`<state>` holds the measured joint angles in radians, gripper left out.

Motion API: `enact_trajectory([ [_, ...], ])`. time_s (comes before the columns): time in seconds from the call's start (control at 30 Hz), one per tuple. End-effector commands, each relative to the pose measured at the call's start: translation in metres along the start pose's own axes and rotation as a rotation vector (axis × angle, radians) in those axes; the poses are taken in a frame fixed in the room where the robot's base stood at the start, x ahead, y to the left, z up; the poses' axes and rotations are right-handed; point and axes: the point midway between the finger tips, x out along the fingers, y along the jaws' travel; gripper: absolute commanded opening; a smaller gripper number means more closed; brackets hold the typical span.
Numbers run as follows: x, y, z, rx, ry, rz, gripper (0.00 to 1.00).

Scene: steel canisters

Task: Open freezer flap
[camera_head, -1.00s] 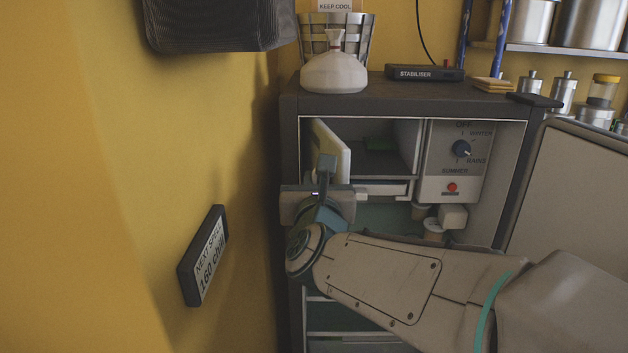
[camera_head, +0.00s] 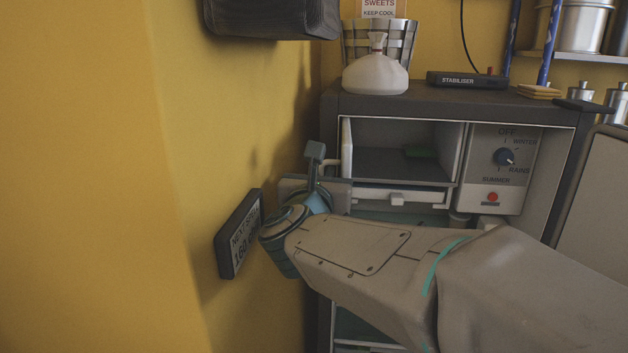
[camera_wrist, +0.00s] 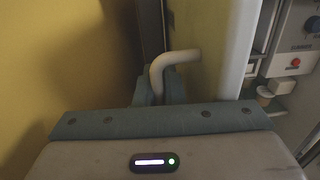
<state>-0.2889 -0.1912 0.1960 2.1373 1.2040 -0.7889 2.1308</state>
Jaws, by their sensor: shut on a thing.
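The freezer flap (camera_head: 347,148) is a pale panel at the upper left of the open fridge. It stands swung outward, nearly edge-on in the head view, and the freezer compartment (camera_head: 395,162) behind it is open to view. In the wrist view the flap (camera_wrist: 213,55) rises as a broad upright panel with a curved pale handle (camera_wrist: 176,58) on its face. My gripper (camera_head: 316,158) is at the flap's left side, close to the yellow wall. In the wrist view its fingers (camera_wrist: 157,84) are closed around the lower end of the handle.
The fridge door (camera_head: 600,195) stands open at right. A dial panel (camera_head: 500,170) is beside the compartment.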

Motion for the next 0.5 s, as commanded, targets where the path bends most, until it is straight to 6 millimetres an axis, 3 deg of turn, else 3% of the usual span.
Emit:
enact_trajectory([
  [0.17,-0.0004,0.0007,0.0010,0.001,-0.001,0.002,0.00],
  [0.2,-0.0005,0.0010,0.0010,0.001,-0.001,0.003,0.14],
  [0.23,-0.0006,0.0012,0.0010,0.001,-0.001,0.003,0.18],
  [0.5,-0.0016,0.0024,0.0004,0.001,0.000,0.006,0.18],
])
